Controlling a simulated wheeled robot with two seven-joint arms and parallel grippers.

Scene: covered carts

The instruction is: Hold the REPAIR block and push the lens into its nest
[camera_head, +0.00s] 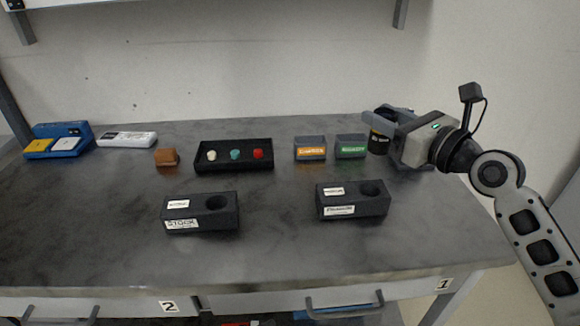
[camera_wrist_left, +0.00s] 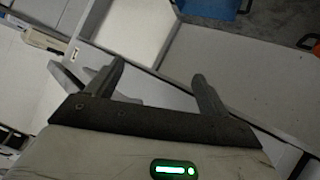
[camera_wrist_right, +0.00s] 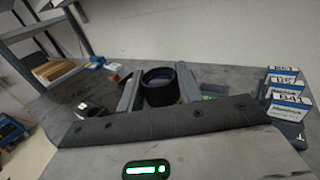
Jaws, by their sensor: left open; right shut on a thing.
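Two dark blocks with round nests stand on the grey table in the head view. The left block (camera_head: 201,213) has a label reading STOCK. The right block (camera_head: 352,200) has a label too small to read surely, and its nest looks empty. A black lens (camera_head: 378,143) with a yellow band is held in my right gripper (camera_head: 383,122), behind and right of the right block. The right wrist view shows the lens (camera_wrist_right: 160,86) between both fingers. My left gripper (camera_wrist_left: 158,75) is open and empty in its wrist view and outside the head view.
A black tray (camera_head: 233,166) holds white, teal and red pieces. An orange-labelled box (camera_head: 310,148) and a green-labelled box (camera_head: 350,147) stand behind the right block. A brown block (camera_head: 166,157), a white device (camera_head: 127,139) and a blue case (camera_head: 58,141) are left. The front table is clear.

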